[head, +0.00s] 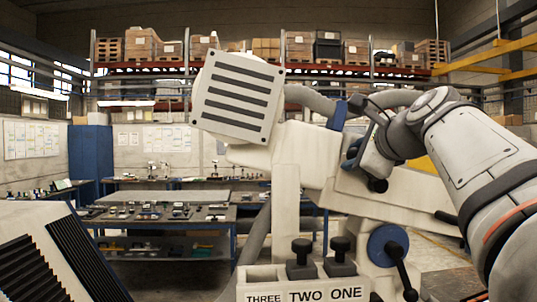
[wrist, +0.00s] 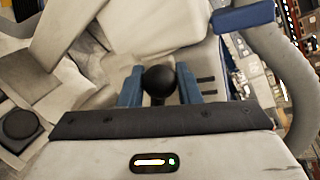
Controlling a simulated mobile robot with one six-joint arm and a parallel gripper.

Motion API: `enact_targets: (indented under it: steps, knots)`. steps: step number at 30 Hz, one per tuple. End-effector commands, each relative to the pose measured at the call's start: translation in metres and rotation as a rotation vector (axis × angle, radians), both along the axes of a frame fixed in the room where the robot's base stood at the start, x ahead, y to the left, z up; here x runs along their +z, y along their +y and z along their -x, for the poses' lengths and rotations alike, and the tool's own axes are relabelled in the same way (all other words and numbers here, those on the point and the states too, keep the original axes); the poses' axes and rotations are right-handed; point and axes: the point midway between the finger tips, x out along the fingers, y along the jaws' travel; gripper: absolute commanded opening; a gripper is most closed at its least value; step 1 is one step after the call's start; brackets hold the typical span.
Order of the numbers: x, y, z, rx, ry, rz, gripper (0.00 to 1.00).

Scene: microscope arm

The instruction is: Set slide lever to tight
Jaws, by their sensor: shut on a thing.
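The slide lever shows in the wrist view as a black ball knob (wrist: 158,78) on a short dark stem. It stands between the two blue fingers of my gripper (wrist: 158,90), which is shut on it. Two short dark marks lie on the pale housing just right of the fingers. In the head view my gripper (head: 351,157) is against the upper part of the white microscope arm (head: 318,153), right of its striped square head. There the gripped knob is mostly hidden by my wrist and cannot be made out clearly.
Below are a blue disc with a black handle (head: 389,246), black knobs (head: 302,254) and a panel labelled THREE TWO ONE (head: 305,293). A thick grey cable (wrist: 285,75) curves close on the right in the wrist view. Benches (head: 160,213) and shelving stand behind.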

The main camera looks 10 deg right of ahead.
Motion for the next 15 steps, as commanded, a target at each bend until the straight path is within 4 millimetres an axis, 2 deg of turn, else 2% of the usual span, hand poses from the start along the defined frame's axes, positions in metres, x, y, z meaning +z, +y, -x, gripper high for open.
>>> enact_targets:
  steps: [9,10,15]
  knots:
    - [0.0004,-0.0065,0.0016,-0.011,0.0,-0.002,0.0]
    - [0.0004,-0.0069,0.0017,-0.011,0.0,-0.002,0.31]
    - [0.0007,-0.0089,0.0022,-0.016,-0.001,-0.002,0.45]
